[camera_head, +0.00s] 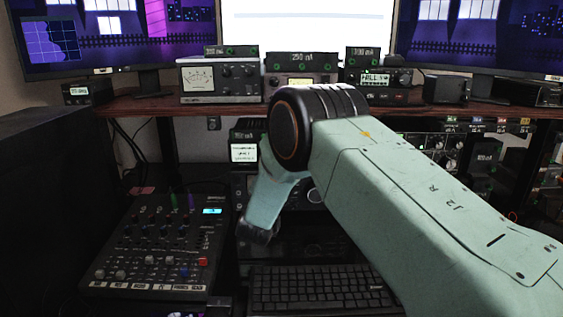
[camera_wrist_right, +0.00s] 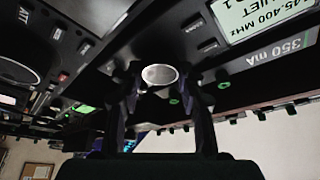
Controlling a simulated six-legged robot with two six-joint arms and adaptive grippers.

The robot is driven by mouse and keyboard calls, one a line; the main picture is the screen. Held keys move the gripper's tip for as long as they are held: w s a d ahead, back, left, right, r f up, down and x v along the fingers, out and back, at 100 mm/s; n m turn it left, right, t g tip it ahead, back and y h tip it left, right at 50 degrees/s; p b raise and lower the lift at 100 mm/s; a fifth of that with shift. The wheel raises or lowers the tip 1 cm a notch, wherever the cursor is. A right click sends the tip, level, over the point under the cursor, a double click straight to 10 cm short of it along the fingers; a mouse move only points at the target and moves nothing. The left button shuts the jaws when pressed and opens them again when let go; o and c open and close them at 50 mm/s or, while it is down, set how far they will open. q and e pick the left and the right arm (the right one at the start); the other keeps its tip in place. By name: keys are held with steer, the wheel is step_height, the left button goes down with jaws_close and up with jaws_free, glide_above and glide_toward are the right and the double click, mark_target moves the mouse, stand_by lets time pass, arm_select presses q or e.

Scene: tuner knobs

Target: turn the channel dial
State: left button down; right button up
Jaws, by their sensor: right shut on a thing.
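In the right wrist view, a round dial with a silver face (camera_wrist_right: 160,75) sits on a black radio panel. My right gripper (camera_wrist_right: 162,82) has one dark finger on each side of this dial and is shut on it. A pale green display (camera_wrist_right: 262,18) reading 145.400 MHz is on the same panel, with a 350 mA label (camera_wrist_right: 285,52) beside it. In the head view, my right arm reaches down in front of the equipment under the shelf and hides the dial and the gripper. My left gripper is in neither view.
In the head view, a mixer (camera_head: 158,245) lies at the left of the desk and a keyboard (camera_head: 318,288) at front centre. Radios and meters, such as the white meter unit (camera_head: 198,78), line the wooden shelf (camera_head: 130,108). More equipment (camera_head: 440,155) stands at the right.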

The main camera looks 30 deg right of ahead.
stand_by(0.4)
steer(key=o, duration=1.2)
steer(key=v, duration=1.2)
